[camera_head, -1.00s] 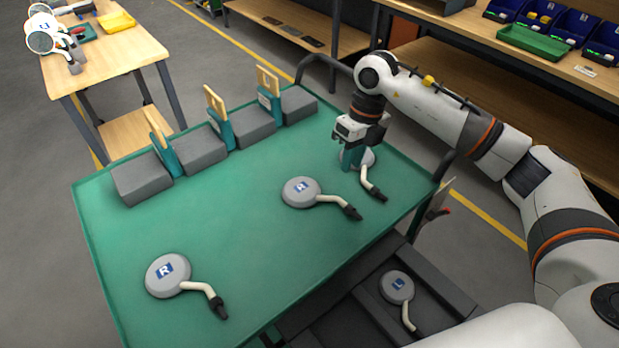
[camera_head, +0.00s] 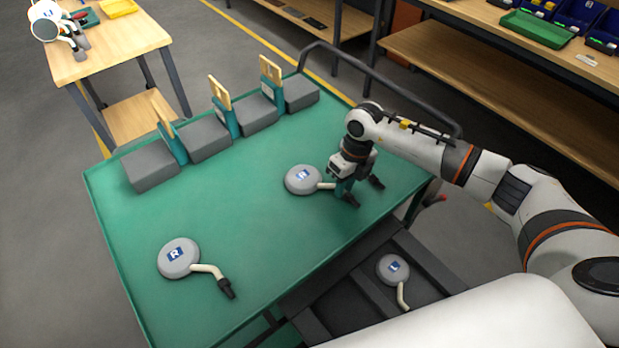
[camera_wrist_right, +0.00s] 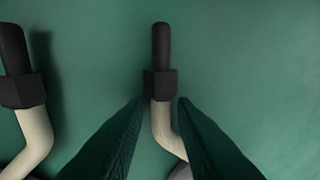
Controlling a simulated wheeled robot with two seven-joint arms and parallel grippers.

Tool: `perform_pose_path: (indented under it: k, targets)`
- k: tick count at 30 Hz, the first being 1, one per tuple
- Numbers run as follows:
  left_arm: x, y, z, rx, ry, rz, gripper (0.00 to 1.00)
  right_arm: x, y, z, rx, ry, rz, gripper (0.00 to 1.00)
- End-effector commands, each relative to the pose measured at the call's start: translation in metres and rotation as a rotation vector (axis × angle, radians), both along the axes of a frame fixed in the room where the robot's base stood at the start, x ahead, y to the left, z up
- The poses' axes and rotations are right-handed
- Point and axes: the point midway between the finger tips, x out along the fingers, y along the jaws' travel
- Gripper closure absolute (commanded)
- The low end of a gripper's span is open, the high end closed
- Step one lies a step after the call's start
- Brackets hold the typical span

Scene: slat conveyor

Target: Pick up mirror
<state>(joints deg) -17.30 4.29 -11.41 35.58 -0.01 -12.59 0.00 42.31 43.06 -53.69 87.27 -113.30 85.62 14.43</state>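The middle round grey mirror (camera_head: 302,179) lies on the green table (camera_head: 240,235), with a blue label and a bent pale stem. My right gripper (camera_head: 344,190) points down over its stem. In the right wrist view, the two dark green fingers (camera_wrist_right: 160,125) are apart, with the pale stem and black end (camera_wrist_right: 161,60) of a mirror between them. A second mirror's stem (camera_wrist_right: 35,135) shows at the left there. That mirror's black end (camera_head: 376,182) shows right of my gripper in the head view; its disc is hidden. Another mirror (camera_head: 179,258), marked R, lies at front left. My left gripper is not in view.
Several grey blocks (camera_head: 151,167) and teal holders with wooden tops (camera_head: 219,92) line the table's back-left edge. A mirror marked L (camera_head: 394,269) lies in a dark slatted section (camera_head: 345,275) below the table. A wooden table (camera_head: 110,48) stands at back left.

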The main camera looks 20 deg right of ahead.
Motion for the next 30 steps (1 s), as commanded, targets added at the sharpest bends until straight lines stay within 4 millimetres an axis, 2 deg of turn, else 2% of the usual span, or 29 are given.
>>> perform_pose_path:
  k: [2,6,17,20,30]
  targets:
    - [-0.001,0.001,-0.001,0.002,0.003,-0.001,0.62,0.000,0.000,0.000,0.000,0.000,0.000,0.76]
    - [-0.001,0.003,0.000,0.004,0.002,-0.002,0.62,0.000,0.000,0.000,0.001,-0.001,0.000,0.99]
    - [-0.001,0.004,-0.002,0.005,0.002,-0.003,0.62,0.001,0.000,0.004,0.002,-0.003,0.000,1.00]
    - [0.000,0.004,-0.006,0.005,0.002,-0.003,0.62,0.002,0.000,0.014,0.003,-0.005,0.001,1.00]
    - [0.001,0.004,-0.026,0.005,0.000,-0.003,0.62,0.001,0.000,0.079,0.000,-0.006,0.000,1.00]
